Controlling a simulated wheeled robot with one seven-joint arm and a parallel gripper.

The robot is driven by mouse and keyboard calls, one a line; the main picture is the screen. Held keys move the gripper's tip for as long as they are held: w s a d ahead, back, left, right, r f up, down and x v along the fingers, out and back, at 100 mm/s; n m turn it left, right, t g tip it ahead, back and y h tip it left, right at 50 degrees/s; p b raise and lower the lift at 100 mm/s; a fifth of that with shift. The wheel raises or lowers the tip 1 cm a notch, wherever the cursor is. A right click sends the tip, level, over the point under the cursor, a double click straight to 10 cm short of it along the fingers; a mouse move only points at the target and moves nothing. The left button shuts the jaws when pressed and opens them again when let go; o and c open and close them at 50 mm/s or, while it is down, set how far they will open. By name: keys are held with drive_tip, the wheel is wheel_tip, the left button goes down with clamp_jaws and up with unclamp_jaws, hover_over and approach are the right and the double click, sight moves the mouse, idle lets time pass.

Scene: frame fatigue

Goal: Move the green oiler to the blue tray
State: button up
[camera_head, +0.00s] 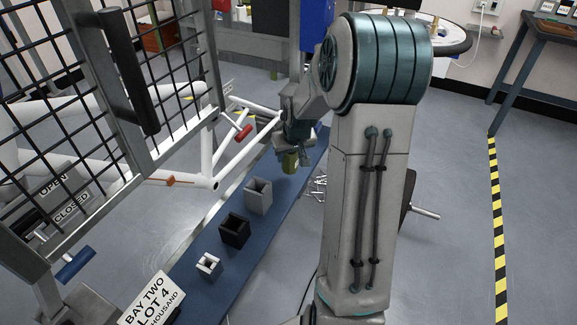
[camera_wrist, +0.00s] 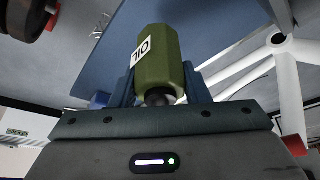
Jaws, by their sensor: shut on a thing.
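The green oiler is a faceted olive-green body with a white "OIL" label. It shows in the wrist view (camera_wrist: 158,55) and, small and partly covered, in the head view (camera_head: 290,163). My gripper (camera_head: 295,150) is shut on it, with a finger on each side in the wrist view (camera_wrist: 160,88). A long blue surface (camera_head: 285,210) runs below the gripper in the head view. The oiler is over its far part; I cannot tell whether it touches. No separate blue tray is clear to me, and this surface may be it.
A grey box (camera_head: 258,195), a black box (camera_head: 235,230) and a small white box (camera_head: 208,265) stand in a row on the blue surface. A white tube frame (camera_head: 215,165) and a mesh gate (camera_head: 85,90) are at left. Open floor (camera_head: 440,260) lies right.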

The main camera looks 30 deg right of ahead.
sight(289, 164)
drive_tip(key=shift+w+a+f, duration=0.15)
drive_tip(key=shift+a, duration=0.05)
drive_tip(key=shift+f+b, duration=0.45)
drive_tip(key=shift+f, duration=1.45)
drive_tip(key=shift+f, duration=0.2)
drive_tip(key=o, duration=1)
drive_tip(key=shift+o, duration=0.2)
drive_tip(key=shift+r, duration=0.1)
